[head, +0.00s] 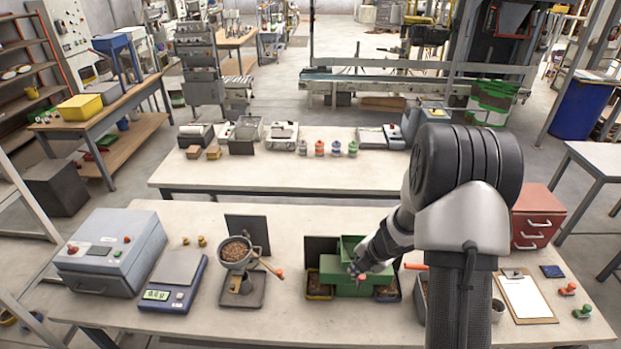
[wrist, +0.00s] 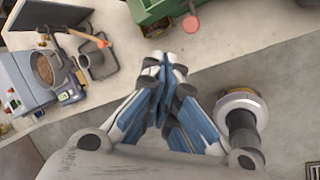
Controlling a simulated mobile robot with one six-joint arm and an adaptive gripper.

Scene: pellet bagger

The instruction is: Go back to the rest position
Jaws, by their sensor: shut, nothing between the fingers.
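My gripper (head: 354,272) is in front of the green machine on the near table in the head view. In the wrist view my gripper (wrist: 160,62) shows with its blue-padded fingers together and nothing between them. The fingertips appear over the table's front edge in the wrist view. My arm bends down from the upper right and hides part of the table. The green machine (head: 345,243) is partly behind my gripper, and its corner shows in the wrist view (wrist: 150,10). I cannot tell from the pictures how high the fingers are above the table.
A pellet-filled hopper stand (head: 243,285), a scale (head: 175,280) and a grey box machine (head: 112,250) stand to the left. A red drawer cabinet (head: 535,217) and a clipboard (head: 525,297) are at the right. Bare table (head: 300,220) lies behind the green machine.

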